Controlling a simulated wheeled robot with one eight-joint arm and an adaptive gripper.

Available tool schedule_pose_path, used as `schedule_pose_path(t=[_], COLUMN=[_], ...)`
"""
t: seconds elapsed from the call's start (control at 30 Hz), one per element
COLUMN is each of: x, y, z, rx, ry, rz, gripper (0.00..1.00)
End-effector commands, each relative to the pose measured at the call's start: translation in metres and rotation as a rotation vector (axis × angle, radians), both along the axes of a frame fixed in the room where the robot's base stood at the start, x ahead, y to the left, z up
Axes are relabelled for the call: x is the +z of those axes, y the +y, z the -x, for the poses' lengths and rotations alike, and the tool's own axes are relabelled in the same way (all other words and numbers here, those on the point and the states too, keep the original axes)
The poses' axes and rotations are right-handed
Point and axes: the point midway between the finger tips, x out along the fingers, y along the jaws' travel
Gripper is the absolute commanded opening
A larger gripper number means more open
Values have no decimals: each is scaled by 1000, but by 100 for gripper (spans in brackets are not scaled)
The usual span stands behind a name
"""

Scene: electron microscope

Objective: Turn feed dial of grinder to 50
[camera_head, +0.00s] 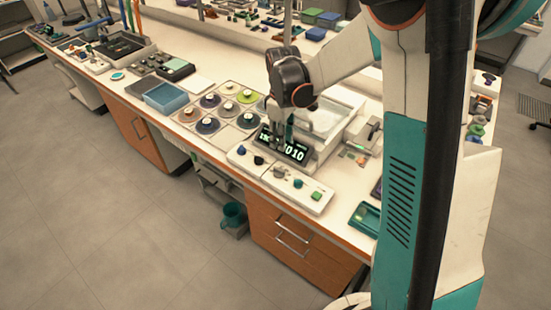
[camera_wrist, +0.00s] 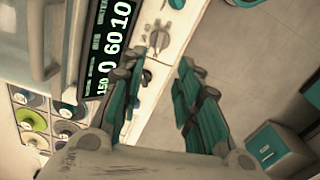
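The grinder's control panel (camera_head: 285,184) is a long pale strip along the bench's front edge. It carries a black knob (camera_head: 258,160), a grey knob (camera_head: 279,171), a dark knob (camera_head: 298,183) and a green button (camera_head: 317,195). I cannot read which is the feed dial. Behind it stands a tilted display (camera_head: 296,153) with pale digits; in the wrist view the display (camera_wrist: 112,45) shows large digits including 60 and 10. My gripper (camera_head: 283,142) hangs in front of the display, covering part of it. In the wrist view my gripper (camera_wrist: 162,72) is open and empty, fingers apart. The grey knob (camera_wrist: 157,38) lies beyond the fingertips.
The grinder's pale housing (camera_head: 325,120) stands behind the display. Polishing discs (camera_head: 208,125) and a blue tray (camera_head: 163,98) lie to the left. A teal tray (camera_head: 366,217) is to the right.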

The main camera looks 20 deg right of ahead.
Motion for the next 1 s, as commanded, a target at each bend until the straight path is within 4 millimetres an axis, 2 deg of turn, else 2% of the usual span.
schedule_pose_path(t=[0.27, 0.7, 0.83, 1.0], x=[-25, -109, -127, -139], y=[0, 0, 0, 0], z=[-2, -2, -2, -2], rx=[10, 9, 9, 9], ry=[8, 7, 7, 7], rz=[0, 0, 0, 0], gripper=[31, 31, 31, 31])
